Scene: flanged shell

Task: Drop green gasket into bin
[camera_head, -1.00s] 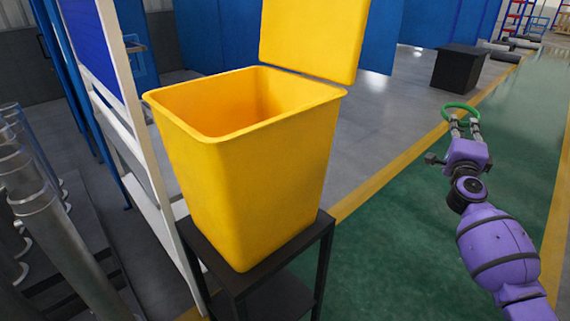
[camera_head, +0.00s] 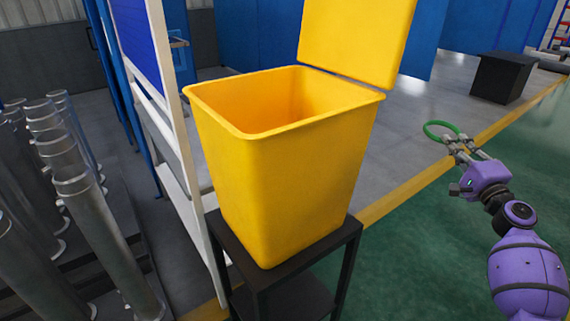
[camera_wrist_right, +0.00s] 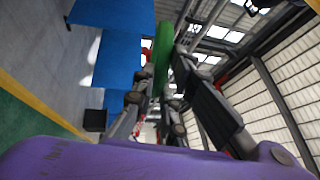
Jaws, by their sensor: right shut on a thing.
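The green gasket (camera_head: 441,124) is a thin ring at the right of the head view. My right gripper (camera_head: 457,145) is shut on its near edge and holds it in the air, well to the right of the bin. In the right wrist view the gasket (camera_wrist_right: 163,55) shows edge-on as a green band between the fingertips (camera_wrist_right: 160,88). The yellow bin (camera_head: 285,165) stands upright with its top open and its lid (camera_head: 357,40) raised at the back. The visible part of its inside looks empty; its floor is hidden. My left gripper is not in view.
The bin stands on a black stand (camera_head: 262,272). A white-framed board (camera_head: 160,75) is close on its left, with several metal cylinders (camera_head: 85,190) beyond. A black box (camera_head: 502,77) sits at the back right. Open floor lies right of the bin.

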